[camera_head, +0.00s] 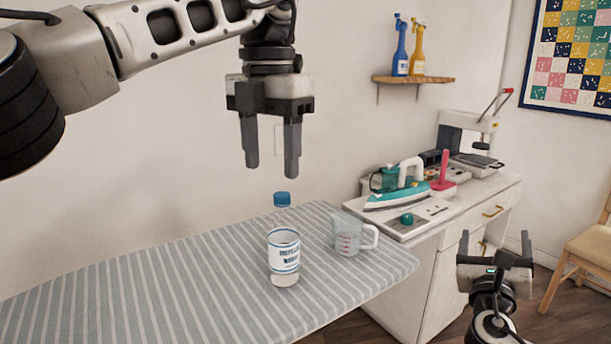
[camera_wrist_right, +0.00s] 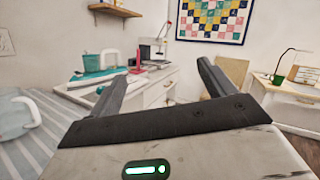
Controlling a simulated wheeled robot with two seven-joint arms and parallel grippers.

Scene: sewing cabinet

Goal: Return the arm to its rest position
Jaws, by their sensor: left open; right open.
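My left gripper (camera_head: 271,160) hangs at the end of my left arm, fingers pointing down, open and empty. It is above the ironing board (camera_head: 130,290), over a clear bottle (camera_head: 284,252) with a blue cap and a white label, and does not touch it. The bottle stands upright on the board beside a clear measuring jug (camera_head: 350,236). My right gripper (camera_head: 497,245) is at the lower right of the head view, beyond the board's end. Its two fingers are apart and empty in the right wrist view (camera_wrist_right: 165,85).
A wall shelf (camera_head: 413,79) holds a blue and a yellow spray bottle. A wooden chair (camera_head: 590,245) stands at the right. The board's left part is clear.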

